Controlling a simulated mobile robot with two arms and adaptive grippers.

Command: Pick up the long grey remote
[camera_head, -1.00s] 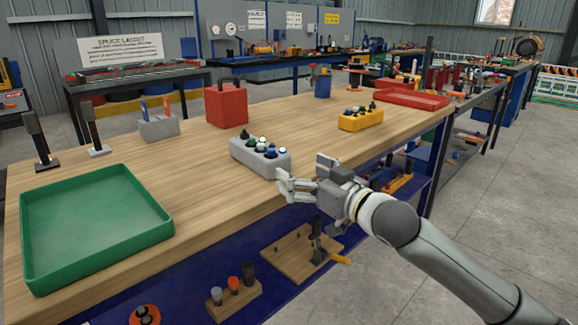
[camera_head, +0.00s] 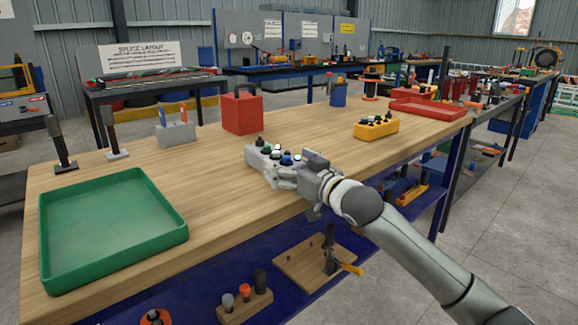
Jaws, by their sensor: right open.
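The long grey remote (camera_head: 258,160) lies on the wooden workbench near its front edge. It is a light grey box with several dark, green, blue and white knobs on top. My right gripper (camera_head: 276,176) is open at the near right side of the remote, and its fingers overlap the remote's near end in the picture. Whether the fingers touch it I cannot tell. The gripper hides part of the near end. My left gripper is not in view.
A yellow control box (camera_head: 376,128) stands to the right on the workbench (camera_head: 215,200). A green tray (camera_head: 110,228) fills the left end. A red box (camera_head: 242,112) and a grey holder (camera_head: 176,134) stand behind. A red tray (camera_head: 428,108) lies at the far right.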

